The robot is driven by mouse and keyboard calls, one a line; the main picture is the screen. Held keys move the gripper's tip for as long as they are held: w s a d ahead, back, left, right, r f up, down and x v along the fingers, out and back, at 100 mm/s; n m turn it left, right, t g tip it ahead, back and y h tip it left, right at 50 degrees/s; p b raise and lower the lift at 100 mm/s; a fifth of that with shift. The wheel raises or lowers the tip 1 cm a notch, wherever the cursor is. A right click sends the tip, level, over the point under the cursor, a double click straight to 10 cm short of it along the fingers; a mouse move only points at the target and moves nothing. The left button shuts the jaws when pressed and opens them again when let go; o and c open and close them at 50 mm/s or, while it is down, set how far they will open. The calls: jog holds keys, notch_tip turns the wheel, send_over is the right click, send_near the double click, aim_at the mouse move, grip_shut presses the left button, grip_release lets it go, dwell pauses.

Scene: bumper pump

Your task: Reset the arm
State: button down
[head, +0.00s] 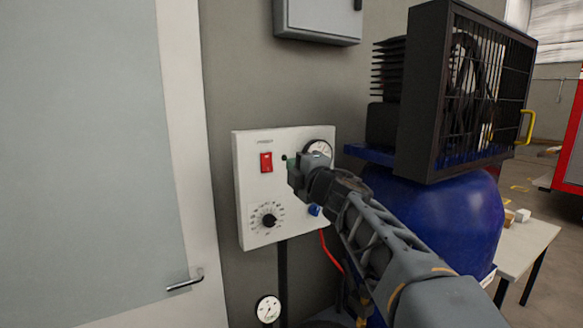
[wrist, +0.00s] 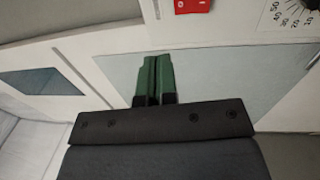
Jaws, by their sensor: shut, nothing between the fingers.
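My gripper (head: 291,163) is raised in front of the right part of a white control panel (head: 255,205) in the head view. In the wrist view my gripper (wrist: 153,62) shows two green fingers pressed together with nothing between them. The panel carries a red switch (head: 266,162), a black dial (head: 268,220) with a printed scale, and a gauge (head: 319,148) partly hidden behind my gripper. The red switch also shows at the top of the wrist view (wrist: 192,5), beyond the fingertips. I cannot tell whether the fingers touch the panel.
A blue compressor tank (head: 450,215) with a black fan guard (head: 470,95) stands right of the panel, close to my arm. A door (head: 90,160) with a handle (head: 185,281) is at left. A grey box (head: 318,20) hangs above. A small table (head: 528,242) is at right.

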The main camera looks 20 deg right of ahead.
jog(key=s+d+f+m+g+h, duration=0.3)
jog(key=d+f+m+g+h, duration=0.1)
jog(key=f+m, duration=0.45)
jog(key=s+d+f+m+g+h, duration=0.3)
jog(key=d+f+m+g+h, duration=0.15)
jog(key=f+m, duration=0.4)
jog(key=s+a+f+m+g+y, duration=0.1)
jog(key=s+a+f+g+y, duration=0.1)
jog(key=s+a+f, duration=0.3)
jog(key=s+a+f+m+g+y, duration=0.2)
jog(key=s+a+f+g, duration=0.2)
jog(key=s+f, duration=0.5)
jog(key=s+a, duration=0.2)
jog(key=s, duration=0.1)
jog(key=shift+a+m, duration=0.15)
jog(key=shift+m, duration=0.15)
jog(key=shift+y, duration=0.25)
